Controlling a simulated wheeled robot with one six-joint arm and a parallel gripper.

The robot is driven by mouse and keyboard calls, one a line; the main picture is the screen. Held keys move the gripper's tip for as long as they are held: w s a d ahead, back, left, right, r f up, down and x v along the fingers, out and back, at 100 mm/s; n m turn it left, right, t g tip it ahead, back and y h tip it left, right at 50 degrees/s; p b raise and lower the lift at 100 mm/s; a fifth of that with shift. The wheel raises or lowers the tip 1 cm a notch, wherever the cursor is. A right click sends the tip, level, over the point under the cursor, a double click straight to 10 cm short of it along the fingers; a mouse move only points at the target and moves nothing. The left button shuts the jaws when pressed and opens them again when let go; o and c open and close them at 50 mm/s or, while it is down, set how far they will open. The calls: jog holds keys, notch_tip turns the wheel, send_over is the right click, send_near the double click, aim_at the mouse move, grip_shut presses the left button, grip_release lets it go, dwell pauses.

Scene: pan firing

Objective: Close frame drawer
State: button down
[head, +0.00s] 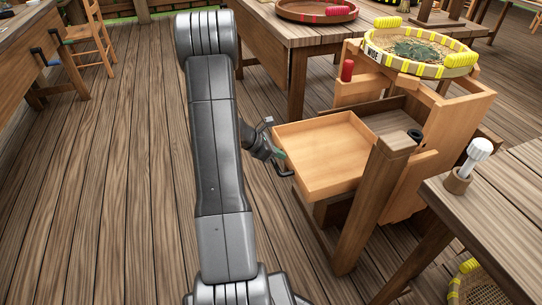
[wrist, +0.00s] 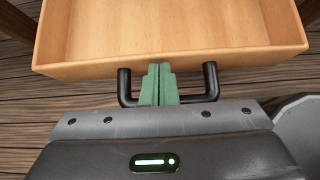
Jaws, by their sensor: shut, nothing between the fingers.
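The frame drawer (head: 320,150) is a light wooden drawer pulled out of a wooden frame, open and looking empty. In the wrist view the drawer (wrist: 180,68) fills the top, with its front panel facing my gripper. A black bar handle (wrist: 211,82) sits on that front. My gripper (head: 279,156) is at the drawer's front in the head view. In the wrist view its green fingers (wrist: 158,80) are shut together with nothing between them, inside the span of the handle and close to the front panel. I cannot tell whether they touch the panel.
A round yellow-rimmed tray (head: 374,54) rests on top of the frame. A table (head: 508,205) with a white-topped tool (head: 477,152) stands at the right. Another table (head: 280,35) with a red-brown pan (head: 300,10) stands behind. Open plank floor (head: 120,180) lies to the left.

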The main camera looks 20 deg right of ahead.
jog(key=shift+d, duration=0.15)
jog(key=b, duration=0.1)
send_over(332, 153)
jog(key=shift+d, duration=0.15)
dwell(0.4)
